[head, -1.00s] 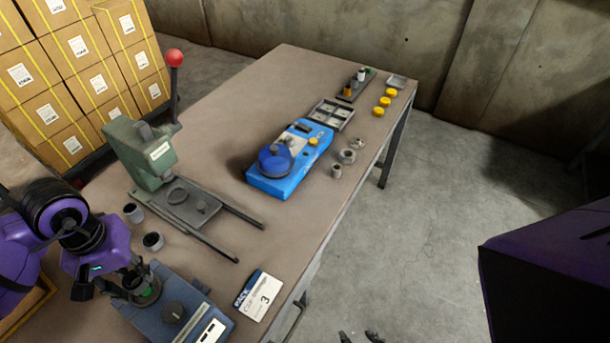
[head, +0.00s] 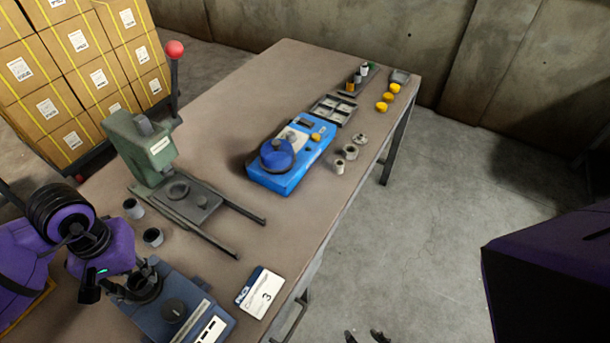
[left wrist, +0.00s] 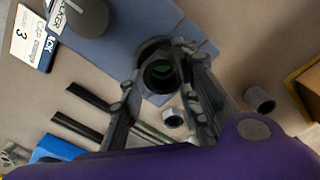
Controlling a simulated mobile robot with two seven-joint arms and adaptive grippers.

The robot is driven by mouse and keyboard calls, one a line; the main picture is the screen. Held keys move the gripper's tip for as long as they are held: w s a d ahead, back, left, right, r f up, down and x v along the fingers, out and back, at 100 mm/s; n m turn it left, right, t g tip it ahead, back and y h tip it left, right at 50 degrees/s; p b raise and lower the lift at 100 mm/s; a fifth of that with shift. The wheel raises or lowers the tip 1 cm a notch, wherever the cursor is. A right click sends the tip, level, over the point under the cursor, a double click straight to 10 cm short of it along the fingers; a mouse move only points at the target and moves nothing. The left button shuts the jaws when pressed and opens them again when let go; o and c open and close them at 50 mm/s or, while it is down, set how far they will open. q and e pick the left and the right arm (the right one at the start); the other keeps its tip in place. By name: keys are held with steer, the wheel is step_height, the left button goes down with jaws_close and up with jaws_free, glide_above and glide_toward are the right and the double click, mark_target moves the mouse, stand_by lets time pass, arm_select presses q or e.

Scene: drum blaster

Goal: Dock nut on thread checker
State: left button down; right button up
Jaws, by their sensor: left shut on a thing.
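The thread checker is a blue-grey box (head: 192,322) with a dark round knob (head: 174,311) at the front left of the bench. It also shows in the left wrist view (left wrist: 112,42) with its knob (left wrist: 88,16). My left gripper (head: 140,287) is at the box's left end. Whether the nut touches the checker is hidden. Dark tips at the head view's bottom edge may be my right gripper (head: 365,337); its opening is unclear.
A card marked 3 (head: 259,292) lies right of the checker. A blue device (head: 285,165), several nuts and yellow caps (head: 383,97) lie farther back. The bench middle is clear.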

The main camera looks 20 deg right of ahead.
steer(key=shift+a+f, duration=0.2)
steer(key=shift+f, duration=0.05)
steer(key=shift+d, duration=0.15)
stand_by(0.4)
steer(key=shift+s, duration=0.1)
arm_select(q)
steer(key=shift+b, duration=0.3)
arm_select(e)
steer(key=shift+s+d+f, duration=0.1)
steer(key=shift+s+f, duration=0.05)
steer(key=shift+f, duration=0.1)
arm_select(q)
steer(key=shift+f, duration=0.3)
arm_select(e)
steer(key=shift+s+a+f, duration=0.15)
steer(key=shift+a+f, duration=0.05)
steer(key=shift+f, duration=0.05)
arm_select(q)
steer(key=shift+f+b, duration=0.35)
arm_select(e)
steer(key=shift+s+f, duration=0.25)
steer(key=shift+f, duration=0.05)
arm_select(q)
steer(key=c, duration=1.6)
jaws_free()
arm_select(e)
steer(key=shift+d, duration=0.15)
